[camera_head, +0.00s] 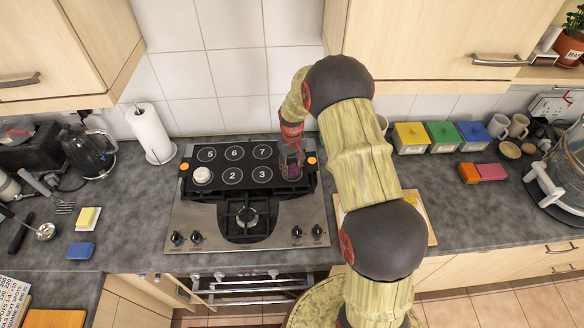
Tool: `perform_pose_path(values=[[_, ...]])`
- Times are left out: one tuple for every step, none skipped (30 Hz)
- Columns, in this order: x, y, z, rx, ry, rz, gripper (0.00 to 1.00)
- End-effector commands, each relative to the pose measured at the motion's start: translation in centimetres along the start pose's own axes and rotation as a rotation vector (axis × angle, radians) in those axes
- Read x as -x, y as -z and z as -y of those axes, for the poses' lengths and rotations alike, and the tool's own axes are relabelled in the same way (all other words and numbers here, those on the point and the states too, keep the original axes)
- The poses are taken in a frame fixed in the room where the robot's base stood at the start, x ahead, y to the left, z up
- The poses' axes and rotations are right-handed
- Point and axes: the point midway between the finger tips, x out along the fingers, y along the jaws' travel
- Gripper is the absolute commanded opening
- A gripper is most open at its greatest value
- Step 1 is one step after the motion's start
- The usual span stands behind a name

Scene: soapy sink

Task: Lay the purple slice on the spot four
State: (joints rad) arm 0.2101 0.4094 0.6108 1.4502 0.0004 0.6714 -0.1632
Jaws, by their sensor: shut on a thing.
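A black board (218,188) with numbered white circles lies across the stove. Numbers 5, 6 and 7 show in the back row, and 2 and 3 in the front row. The purple slice (291,172) is at the right end of the front row, just right of spot 3, where the four is not readable. My gripper (291,163) points down there, shut on the slice. I cannot tell whether the slice touches the board. A round cream piece (202,175) covers the left front spot.
Orange markers (310,161) sit at the board's ends. A paper towel roll (150,134) and kettle (90,150) stand left. Yellow, green and blue boxes (443,137) stand right. My arm hides part of a cutting board (431,238). Wall cabinets (430,45) hang above.

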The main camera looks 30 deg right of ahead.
Motion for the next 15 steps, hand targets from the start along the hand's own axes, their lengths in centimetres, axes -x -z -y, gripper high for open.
perform_pose_path(values=[[0.0, 0.01, 0.0, 0.0, 0.0, 0.0, 0.12], [0.01, 0.01, 0.0, 0.0, 0.0, 0.0, 0.12], [0.01, 0.01, 0.0, 0.0, 0.0, 0.0, 0.12], [0.01, 0.01, 0.0, 0.0, 0.0, 0.0, 0.12], [0.01, 0.01, 0.0, 0.0, 0.0, 0.0, 0.12], [0.01, 0.01, 0.0, 0.0, 0.0, 0.0, 0.39], [0.01, 0.01, 0.0, 0.0, 0.0, 0.0, 0.4], [0.01, 0.01, 0.0, 0.0, 0.0, 0.0, 0.42], [0.01, 0.0, 0.0, 0.0, 0.0, 0.0, 0.44], [0.01, 0.0, 0.0, 0.0, 0.0, 0.0, 0.46], [0.01, 0.0, 0.0, 0.0, 0.0, 0.0, 0.48], [0.01, 0.0, 0.0, 0.0, 0.0, 0.0, 0.5], [0.01, 0.0, 0.0, 0.0, 0.0, 0.0, 0.52], [0.01, 0.0, 0.0, 0.0, 0.0, 0.0, 0.54], [0.01, 0.0, 0.0, 0.0, 0.0, 0.0, 0.56]])
